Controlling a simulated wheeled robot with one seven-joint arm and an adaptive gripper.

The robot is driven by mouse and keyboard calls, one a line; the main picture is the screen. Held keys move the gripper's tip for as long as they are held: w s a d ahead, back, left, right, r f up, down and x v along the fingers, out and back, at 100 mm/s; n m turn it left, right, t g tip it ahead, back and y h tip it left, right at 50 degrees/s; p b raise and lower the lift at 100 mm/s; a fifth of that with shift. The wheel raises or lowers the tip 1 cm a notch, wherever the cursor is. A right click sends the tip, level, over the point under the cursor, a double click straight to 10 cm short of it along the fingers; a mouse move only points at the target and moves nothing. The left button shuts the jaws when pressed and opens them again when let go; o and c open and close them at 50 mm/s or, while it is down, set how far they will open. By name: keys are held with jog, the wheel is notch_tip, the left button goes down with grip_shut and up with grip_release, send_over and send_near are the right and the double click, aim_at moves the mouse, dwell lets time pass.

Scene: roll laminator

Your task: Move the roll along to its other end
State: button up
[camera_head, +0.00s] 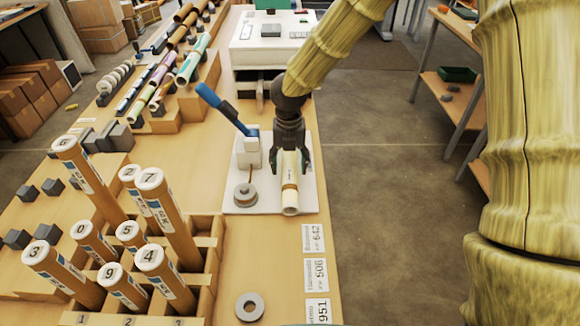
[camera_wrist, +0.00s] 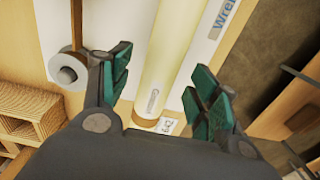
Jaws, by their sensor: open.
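A pale cream roll (camera_head: 290,197) with a brown band lies on a white board (camera_head: 228,205) on the bench. Its near end points toward the head camera, and its far part is hidden behind my gripper (camera_head: 290,160). In the wrist view the roll (camera_wrist: 172,55) runs between the two green-padded fingers of my gripper (camera_wrist: 160,72). The fingers are spread, one on each side of the roll, with a visible gap to it. Whether the pads reach down beside it or stay above it I cannot tell.
Left of the roll stand a white block with a blue lever (camera_head: 222,108) and a grey-brown spool (camera_head: 244,195). A wooden rack (camera_head: 205,290) holds several upright numbered tubes. A grey ring (camera_head: 249,306) and label cards (camera_head: 314,238) lie nearer. The aisle is right of the bench.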

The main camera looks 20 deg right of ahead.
notch_tip(320, 180, up, 10)
jog(key=shift+r, duration=0.15)
dwell(0.3)
jog(key=shift+d, duration=0.1)
